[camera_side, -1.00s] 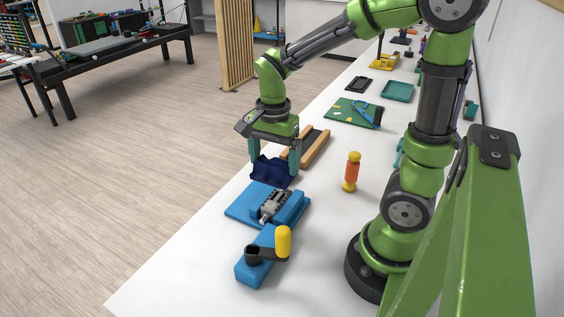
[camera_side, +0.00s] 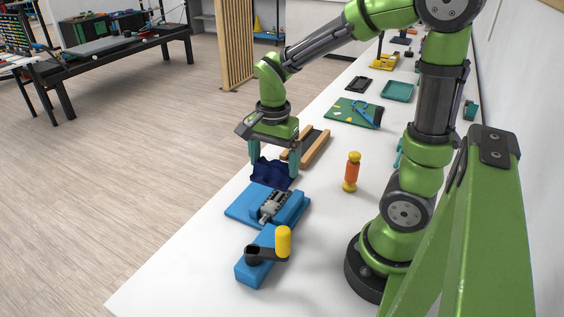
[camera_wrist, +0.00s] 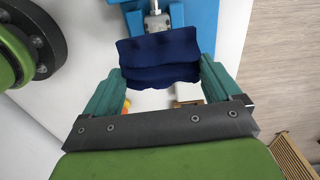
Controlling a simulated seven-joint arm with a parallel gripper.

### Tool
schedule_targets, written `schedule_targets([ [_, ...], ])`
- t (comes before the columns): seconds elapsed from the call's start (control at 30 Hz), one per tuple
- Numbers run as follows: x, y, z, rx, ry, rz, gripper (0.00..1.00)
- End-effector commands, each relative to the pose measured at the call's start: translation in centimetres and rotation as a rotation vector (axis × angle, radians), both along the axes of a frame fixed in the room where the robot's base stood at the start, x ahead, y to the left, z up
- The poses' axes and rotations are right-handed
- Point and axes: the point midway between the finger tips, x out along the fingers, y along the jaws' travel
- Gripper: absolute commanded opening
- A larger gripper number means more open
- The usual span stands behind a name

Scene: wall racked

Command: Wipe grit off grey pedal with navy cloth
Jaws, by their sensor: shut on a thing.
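The navy cloth (camera_side: 271,174) hangs bunched between the teal fingers of my gripper (camera_side: 275,166), which is shut on it. In the wrist view the cloth (camera_wrist: 160,60) spans the gap between both fingertips (camera_wrist: 160,77). The grey pedal (camera_side: 275,205) is mounted on a blue base (camera_side: 238,206), just in front of the cloth in the side view. In the wrist view part of a grey metal piece (camera_wrist: 157,22) shows beyond the cloth, which hides the rest. I cannot make out grit at this size, nor whether the cloth touches the base.
A blue block with a black crank and yellow handle (camera_side: 283,241) stands nearer the camera. An orange and yellow spindle (camera_side: 352,172) stands to the right. A wood-railed piece (camera_side: 316,147) lies behind my gripper. White tabletop is clear around the spindle.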

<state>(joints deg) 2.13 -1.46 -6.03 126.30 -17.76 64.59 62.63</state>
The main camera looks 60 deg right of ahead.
Motion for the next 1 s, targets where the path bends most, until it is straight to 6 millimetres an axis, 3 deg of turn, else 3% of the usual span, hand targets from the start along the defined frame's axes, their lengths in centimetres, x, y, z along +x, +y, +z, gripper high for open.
schedule_targets([
  [0.67, -0.1, 0.0, -6.1, 0.001, 0.003, 0.0, 0.62],
  [0.73, -0.1, 0.0, -7.5, 0.002, 0.008, -0.001, 0.62],
  [0.8, 0.0, 0.8, -7.0, 0.001, 0.0, 0.003, 0.52],
  [1.0, 0.0, 2.6, -7.4, 0.001, 0.002, 0.004, 0.52],
])
